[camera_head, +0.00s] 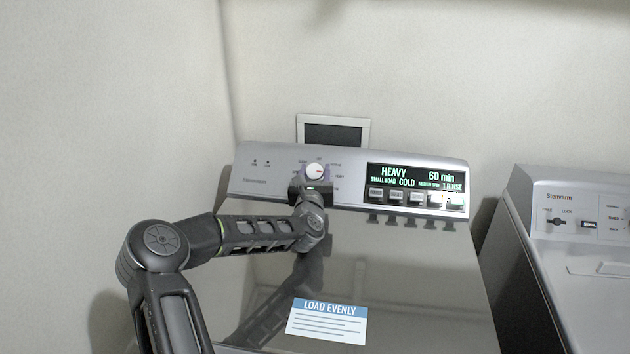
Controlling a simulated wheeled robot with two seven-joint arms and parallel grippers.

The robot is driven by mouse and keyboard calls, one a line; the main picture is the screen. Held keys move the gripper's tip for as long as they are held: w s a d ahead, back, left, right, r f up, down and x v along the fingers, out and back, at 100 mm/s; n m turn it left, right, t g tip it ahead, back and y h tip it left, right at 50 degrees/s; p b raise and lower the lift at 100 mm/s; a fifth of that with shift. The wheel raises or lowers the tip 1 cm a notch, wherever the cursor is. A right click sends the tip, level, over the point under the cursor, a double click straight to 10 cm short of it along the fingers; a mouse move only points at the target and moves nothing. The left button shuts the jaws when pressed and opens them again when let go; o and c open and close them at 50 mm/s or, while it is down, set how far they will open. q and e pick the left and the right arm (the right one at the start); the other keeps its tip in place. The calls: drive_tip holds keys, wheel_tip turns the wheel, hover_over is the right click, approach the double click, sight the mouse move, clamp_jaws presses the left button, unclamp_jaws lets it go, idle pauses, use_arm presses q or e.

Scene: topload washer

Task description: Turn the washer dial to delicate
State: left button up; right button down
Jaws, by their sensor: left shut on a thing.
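The washer (400,270) stands in the middle with its glossy lid closed. Its round white dial (315,170) sits on the back control panel, with small labels around it that are too small to read surely. The display (416,179) right of the dial reads HEAVY, 60 min, SMALL LOAD, COLD. My left arm reaches over the lid from the left. My left gripper (315,177) is at the panel, shut on the dial, with its fingers at the dial's sides. The lower part of the dial area is hidden by the gripper. My right gripper is out of view.
A row of buttons (394,196) runs below the display. A blue and white LOAD EVENLY label (328,321) is on the lid. A second machine (590,255) stands at the right, past a narrow gap. A wall (160,120) is close on the left.

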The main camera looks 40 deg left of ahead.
use_arm(q)
drive_tip(key=m+t+h+b, duration=0.1)
drive_tip(key=m+h+b, duration=0.3)
drive_tip(key=m, duration=0.1)
drive_tip(key=m+t+h+b, duration=0.1)
drive_tip(key=m+h+b, duration=0.1)
drive_tip(key=b, duration=0.1)
drive_tip(key=shift+a+f+m+t, duration=0.15)
drive_tip(key=shift+f+m+t, duration=0.15)
drive_tip(key=shift+f, duration=0.05)
drive_tip(key=shift+r+m+h+b, duration=0.2)
drive_tip(key=shift+m+h+b, duration=0.35)
drive_tip(key=shift+m+h, duration=0.65)
drive_tip(key=shift+r+m+h, duration=0.15)
drive_tip(key=shift+m+h, duration=0.25)
drive_tip(key=shift+m, duration=0.2)
drive_tip(key=shift+r+m+h, duration=0.1)
drive_tip(key=shift+m+h, duration=0.5)
drive_tip(key=shift+h, duration=0.1)
drive_tip(key=shift+r+m+g+h+p, duration=0.15)
drive_tip(key=shift+m+g+h+p, duration=0.55)
drive_tip(key=shift+m, duration=0.4)
drive_tip(key=shift+m+g+h+p, duration=0.4)
drive_tip(key=shift+m+h+p, duration=0.25)
drive_tip(key=shift+m+h, duration=0.35)
drive_tip(key=shift+m+g+p, duration=0.3)
drive_tip(key=shift+m, duration=0.3)
drive_tip(key=shift+f, duration=0.2)
